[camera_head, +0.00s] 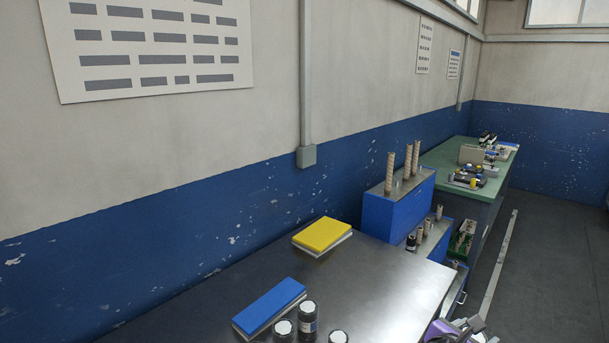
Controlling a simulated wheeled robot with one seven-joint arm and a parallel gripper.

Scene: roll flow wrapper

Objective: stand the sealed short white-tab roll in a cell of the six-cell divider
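I cannot single out the sealed short white-tab roll. Several short rolls, one of them dark (410,243), stand on the lower blue unit, too small to read their tabs. I cannot make out the six-cell divider for certain. A green-edged container (462,240) with light items stands right of the short rolls, its cells unclear. A purple and grey part at the bottom right edge appears to be my gripper (471,325). It is cut off by the frame, and its opening and anything in it cannot be made out.
A dark metal table (380,285) holds a yellow block (323,235), a blue block (270,306) and dark white-topped jars (307,317). Tall tan rolls (390,172) stand on a blue cabinet (398,210). A green bench (440,158) lies beyond.

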